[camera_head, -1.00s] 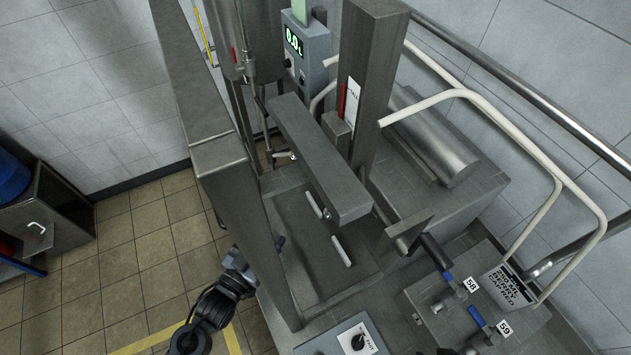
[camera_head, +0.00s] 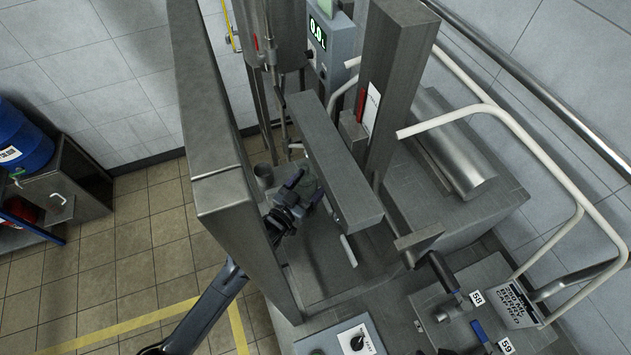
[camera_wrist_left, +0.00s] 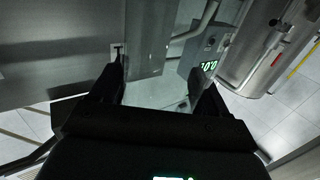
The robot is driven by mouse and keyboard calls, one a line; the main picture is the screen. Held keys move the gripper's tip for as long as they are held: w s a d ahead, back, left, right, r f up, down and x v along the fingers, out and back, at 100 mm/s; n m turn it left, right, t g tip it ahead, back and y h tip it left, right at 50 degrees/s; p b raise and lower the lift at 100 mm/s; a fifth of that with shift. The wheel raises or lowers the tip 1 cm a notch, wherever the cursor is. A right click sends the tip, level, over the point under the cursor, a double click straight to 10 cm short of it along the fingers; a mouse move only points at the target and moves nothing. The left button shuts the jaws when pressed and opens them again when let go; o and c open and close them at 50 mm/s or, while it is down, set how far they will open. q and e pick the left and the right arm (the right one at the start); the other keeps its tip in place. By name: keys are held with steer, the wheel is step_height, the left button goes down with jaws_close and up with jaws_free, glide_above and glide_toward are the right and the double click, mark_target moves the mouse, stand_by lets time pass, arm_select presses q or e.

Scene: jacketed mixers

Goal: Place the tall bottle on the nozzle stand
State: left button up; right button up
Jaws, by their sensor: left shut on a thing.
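My left gripper (camera_head: 297,197) reaches in between the grey upright post and the crossbar of the metal frame. It is shut on a clear, see-through thing (camera_head: 309,184), which looks like the tall bottle. The crossbar hides part of it. In the left wrist view my gripper's dark fingers (camera_wrist_left: 160,85) stand on either side of this pale, clear body (camera_wrist_left: 150,94), whose outline is faint. Under the crossbar is a flat grey platform (camera_head: 325,275) with a light rail; I take it for the nozzle stand. My right gripper is not in view.
The grey crossbar (camera_head: 335,165) hangs over the platform, and a thick post (camera_head: 228,190) stands at its left. A display box (camera_head: 330,45), a control box (camera_head: 350,338) and blue-handled valves (camera_head: 478,328) surround the frame.

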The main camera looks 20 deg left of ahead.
arm_select(q)
steer(key=shift+x, duration=1.25)
steer(key=f, duration=0.3)
steer(key=shift+w+f, duration=0.2)
steer(key=shift+w, duration=0.15)
steer(key=shift+f, duration=0.15)
steer(key=o, duration=1.3)
steer(key=shift+s, duration=0.15)
